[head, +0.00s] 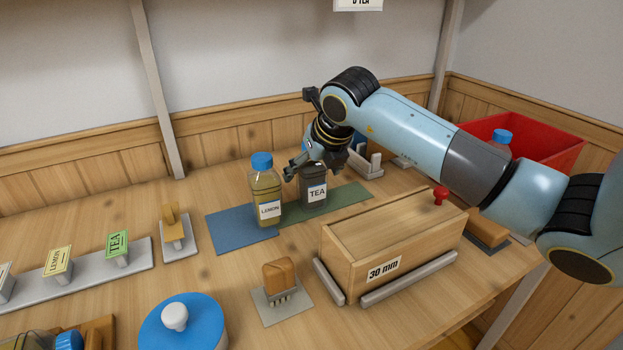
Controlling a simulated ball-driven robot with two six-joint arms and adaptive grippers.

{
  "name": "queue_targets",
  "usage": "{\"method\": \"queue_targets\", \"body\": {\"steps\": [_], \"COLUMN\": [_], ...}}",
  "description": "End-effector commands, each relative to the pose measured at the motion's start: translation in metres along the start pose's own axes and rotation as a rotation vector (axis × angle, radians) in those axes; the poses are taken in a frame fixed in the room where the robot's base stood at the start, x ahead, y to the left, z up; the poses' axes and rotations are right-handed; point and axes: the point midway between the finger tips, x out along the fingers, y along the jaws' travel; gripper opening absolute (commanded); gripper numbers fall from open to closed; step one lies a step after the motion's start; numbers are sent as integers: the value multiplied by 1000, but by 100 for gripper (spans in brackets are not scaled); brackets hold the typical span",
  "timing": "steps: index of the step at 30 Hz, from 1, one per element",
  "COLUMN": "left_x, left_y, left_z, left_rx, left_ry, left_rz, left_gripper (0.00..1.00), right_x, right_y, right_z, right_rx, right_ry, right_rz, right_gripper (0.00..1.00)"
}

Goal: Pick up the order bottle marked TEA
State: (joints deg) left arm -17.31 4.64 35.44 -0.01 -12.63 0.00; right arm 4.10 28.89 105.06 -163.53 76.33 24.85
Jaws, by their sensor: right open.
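The bottle marked TEA (314,201) is dark grey with a white label. It stands upright on the green mat (350,196). My right gripper (306,169) is open at the bottle's top, with one finger to its left. The gripper hides the bottle's top, and I cannot tell whether they touch. A bottle marked LEMON (266,190), yellowish with a blue cap, stands close by on the left. My left gripper is not in view.
A wooden box marked 30 mm (380,240) with a red knob lies in front of the mat. A blue lid (190,325) and a small brush-like block (279,275) are nearer. A red bin (545,145) stands behind my right arm. A sign rail (85,278) runs along the left.

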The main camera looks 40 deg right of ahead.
Motion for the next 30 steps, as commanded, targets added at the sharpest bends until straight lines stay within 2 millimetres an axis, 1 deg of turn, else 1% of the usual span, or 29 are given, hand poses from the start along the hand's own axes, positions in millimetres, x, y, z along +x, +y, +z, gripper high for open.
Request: {"method": "queue_targets", "body": {"steps": [1, 3, 8, 9, 25, 26, 30], "left_x": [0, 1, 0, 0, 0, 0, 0], "left_y": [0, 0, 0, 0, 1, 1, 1], "left_z": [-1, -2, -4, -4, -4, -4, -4], "left_rx": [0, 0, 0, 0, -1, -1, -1], "left_ry": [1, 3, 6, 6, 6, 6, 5], "left_rz": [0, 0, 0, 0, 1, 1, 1], "left_gripper": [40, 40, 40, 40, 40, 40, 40], "right_x": [5, 7, 7, 7, 7, 7, 6], "right_y": [0, 0, 0, 0, 0, 0, 0], "right_z": [0, 0, 0, 0, 0, 0, 0], "right_rx": [0, 0, -1, -1, -1, -1, -1], "right_ry": [1, 0, 0, 0, 0, 0, -1], "right_rz": [0, 0, 0, 0, 0, 0, 0], "right_gripper": [82, 82, 82, 81, 12, 8, 8]}}
